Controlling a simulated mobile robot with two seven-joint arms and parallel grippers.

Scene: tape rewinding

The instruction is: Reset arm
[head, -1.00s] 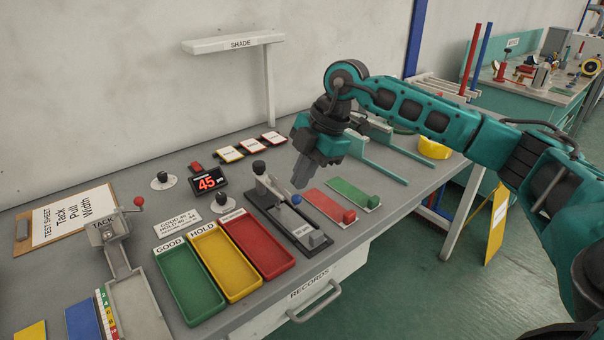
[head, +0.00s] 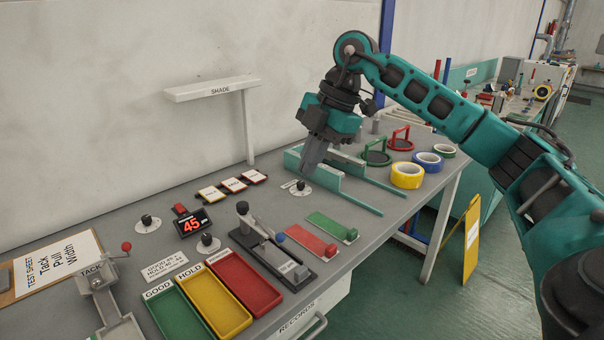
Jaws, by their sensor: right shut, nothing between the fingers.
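My right gripper (head: 309,168) is shut and empty. The black tester (head: 272,254) with a black-knobbed post (head: 242,207) and a blue knob (head: 280,238) stands nearer the camera, apart from the gripper. The tack device (head: 98,282), with a red-balled lever (head: 127,247), is at lower left. My left gripper is not in view.
Green, yellow and red trays (head: 233,291) line the front edge. A display reading 45 (head: 192,222) stands behind them. Red (head: 304,243) and green (head: 332,227) strips lie right of the tester. Yellow (head: 407,175) and blue (head: 428,161) tape rolls sit at right. A shade shelf (head: 212,90) overhangs.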

